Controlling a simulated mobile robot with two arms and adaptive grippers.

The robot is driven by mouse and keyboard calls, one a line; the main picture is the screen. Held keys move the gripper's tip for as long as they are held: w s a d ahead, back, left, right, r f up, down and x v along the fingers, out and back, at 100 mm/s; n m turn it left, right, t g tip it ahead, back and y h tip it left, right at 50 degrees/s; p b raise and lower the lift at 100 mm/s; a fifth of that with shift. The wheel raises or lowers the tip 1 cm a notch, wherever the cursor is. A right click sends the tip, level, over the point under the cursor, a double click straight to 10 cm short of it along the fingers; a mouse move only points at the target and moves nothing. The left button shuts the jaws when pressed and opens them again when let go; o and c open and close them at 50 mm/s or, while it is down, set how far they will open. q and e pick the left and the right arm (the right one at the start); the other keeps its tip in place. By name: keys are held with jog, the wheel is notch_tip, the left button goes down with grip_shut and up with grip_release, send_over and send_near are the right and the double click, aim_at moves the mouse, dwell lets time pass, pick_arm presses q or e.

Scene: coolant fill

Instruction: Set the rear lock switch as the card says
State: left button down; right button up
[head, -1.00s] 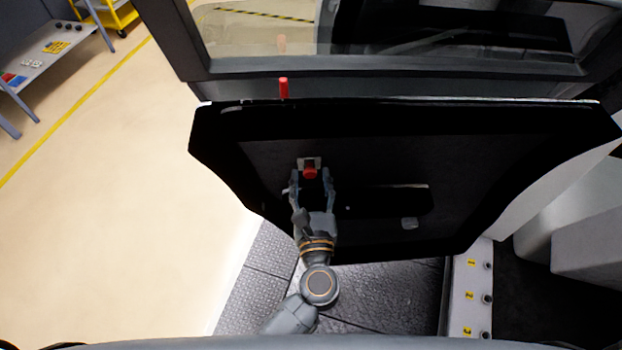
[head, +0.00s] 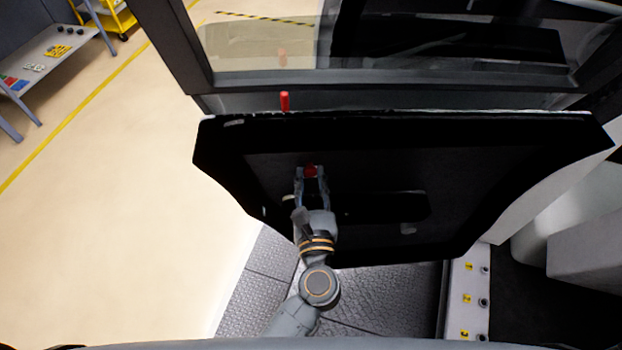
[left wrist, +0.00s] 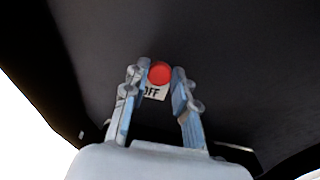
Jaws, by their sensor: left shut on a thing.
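A red round switch knob (head: 310,171) sits on the dark inner panel of the door (head: 400,160). In the left wrist view the red knob (left wrist: 160,73) stands over a pale label (left wrist: 154,93) whose visible letters read "OFF", partly covered by a finger. My left gripper (head: 311,176) is shut on the knob, with one finger on each side of it; the fingers also show in the left wrist view (left wrist: 160,78). No card is legible. My right gripper is not in view.
A dark door handle recess (head: 400,206) lies right of my gripper. A pale sill (head: 464,305) with several yellow labels and knobs is at lower right. A grey table (head: 45,65) with small items stands far left. The floor (head: 130,180) between is clear.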

pick_arm(q)
jog(key=c, duration=1.1)
grip_release()
jog(key=shift+r, duration=0.35)
jog(key=shift+s+f, duration=0.1)
jog(key=shift+f, duration=0.05)
jog(key=shift+s, duration=0.35)
jog(key=s, duration=0.7)
jog(key=s+d, duration=0.1)
jog(key=s, duration=0.3)
jog(key=shift+s, duration=0.1)
